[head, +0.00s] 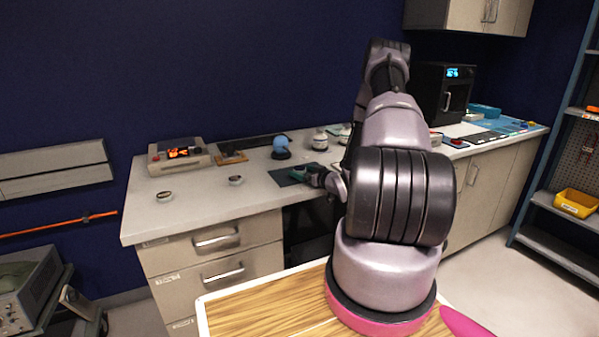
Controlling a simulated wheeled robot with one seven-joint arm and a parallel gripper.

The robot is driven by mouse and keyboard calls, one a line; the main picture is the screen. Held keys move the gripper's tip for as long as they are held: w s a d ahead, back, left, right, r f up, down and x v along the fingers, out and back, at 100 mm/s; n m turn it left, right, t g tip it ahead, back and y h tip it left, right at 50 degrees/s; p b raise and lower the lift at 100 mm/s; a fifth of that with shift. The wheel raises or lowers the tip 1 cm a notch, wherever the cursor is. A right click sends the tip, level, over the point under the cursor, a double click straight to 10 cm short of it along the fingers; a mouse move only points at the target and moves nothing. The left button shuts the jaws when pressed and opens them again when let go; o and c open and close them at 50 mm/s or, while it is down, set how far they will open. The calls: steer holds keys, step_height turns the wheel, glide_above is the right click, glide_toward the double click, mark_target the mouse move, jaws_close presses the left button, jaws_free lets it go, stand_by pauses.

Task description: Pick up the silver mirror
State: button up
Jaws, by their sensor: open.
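My gripper (308,175) is small in the head view, low over a dark mat (290,175) on the grey counter, partly hidden by my arm. Its jaws are open, and I see nothing held. I cannot make out the silver mirror for certain. Two small round pieces lie on the counter to the left of my gripper: one (235,180) nearer to it and one (165,196) close to the front left. Both are too small to identify.
The counter (200,210) also bears a device with an orange display (180,153), a framed tray (230,155), a blue ball on a dark stand (281,147) and a white jar (320,139). A black machine (440,95) stands at the right. The counter's front left is mostly clear.

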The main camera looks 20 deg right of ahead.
steer(key=c, duration=1.5)
steer(key=shift+r, duration=0.15)
